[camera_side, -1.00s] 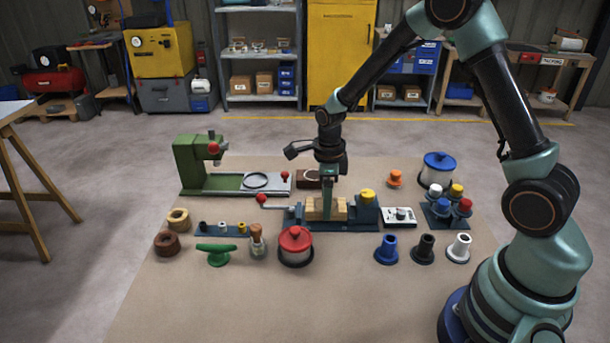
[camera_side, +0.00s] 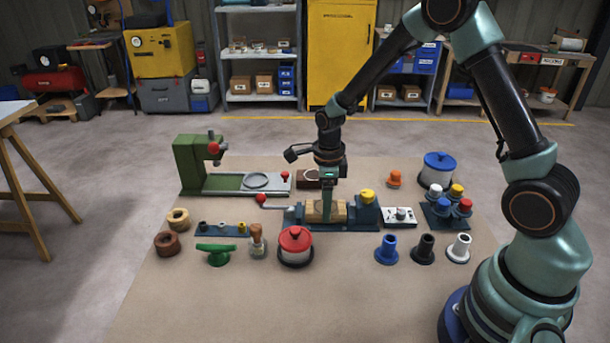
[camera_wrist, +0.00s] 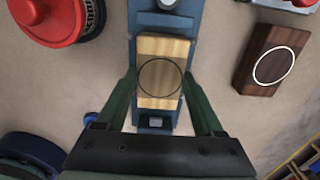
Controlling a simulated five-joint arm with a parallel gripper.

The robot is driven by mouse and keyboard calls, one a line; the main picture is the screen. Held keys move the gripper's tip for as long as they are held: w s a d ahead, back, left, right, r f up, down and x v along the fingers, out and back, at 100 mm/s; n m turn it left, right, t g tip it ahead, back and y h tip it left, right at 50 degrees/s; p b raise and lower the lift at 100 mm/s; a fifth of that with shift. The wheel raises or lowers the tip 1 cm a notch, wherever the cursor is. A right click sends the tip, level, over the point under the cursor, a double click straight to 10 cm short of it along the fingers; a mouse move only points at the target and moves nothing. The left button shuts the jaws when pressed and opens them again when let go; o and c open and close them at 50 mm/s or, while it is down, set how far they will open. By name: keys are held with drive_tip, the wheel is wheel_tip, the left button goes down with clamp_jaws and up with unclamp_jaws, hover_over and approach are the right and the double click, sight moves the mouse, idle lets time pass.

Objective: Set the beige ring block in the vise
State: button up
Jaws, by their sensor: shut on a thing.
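The beige ring block (camera_wrist: 160,76), with a thin dark circle on top, sits between the pale wooden jaw faces of the blue vise (camera_wrist: 161,18) in the wrist view. The vise (camera_side: 355,225) stands mid-mat in the side view, with a red-knobbed handle on its left and a yellow knob on its right part. My gripper (camera_wrist: 160,95) is shut on the block, one green finger on each side. In the side view my gripper (camera_side: 327,203) points straight down over the vise, and the near finger partly hides the block. I cannot see the block's underside.
A dark brown block with a white circle (camera_wrist: 271,58) lies behind the vise. A red-lidded pot (camera_side: 295,248) stands close in front. A green press (camera_side: 191,165) is at left, with a blue-lidded pot (camera_side: 438,170) and several knobbed pegs at right.

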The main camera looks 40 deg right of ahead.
drive_tip(key=shift+f, duration=0.15)
drive_tip(key=o, duration=1.2)
wheel_tip(320, 180, up, 11)
idle(0.5)
